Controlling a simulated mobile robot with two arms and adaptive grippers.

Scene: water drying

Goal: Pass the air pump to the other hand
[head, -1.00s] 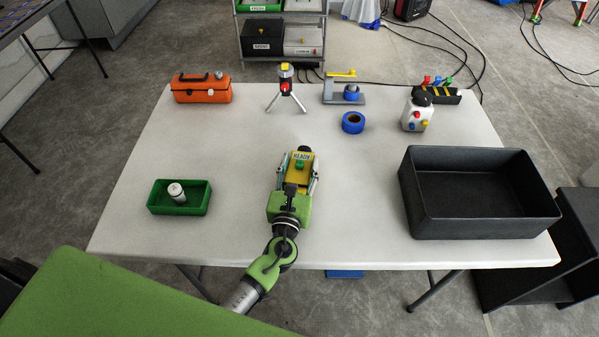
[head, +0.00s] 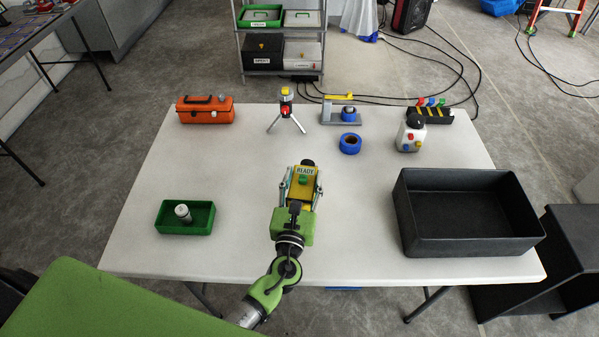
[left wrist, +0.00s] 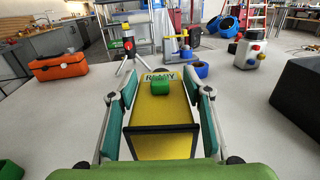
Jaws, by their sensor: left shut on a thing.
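The air pump is a yellow block (head: 302,180) with a green button and a label reading READY. It is at the middle of the white table in the head view. My left gripper (head: 301,187) is shut on it, with one finger along each side. In the left wrist view the yellow pump (left wrist: 162,135) fills the space between the two teal finger pads (left wrist: 160,110). I cannot tell whether the pump touches the table. My right gripper is not in view.
A black bin (head: 470,248) stands at the right and a green tray (head: 172,228) with a white cylinder at the left. An orange toolbox (head: 206,112), a tripod device (head: 286,108), blue tape (head: 350,144) and a white bottle (head: 409,138) stand farther back. Table (head: 240,165) is clear around the pump.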

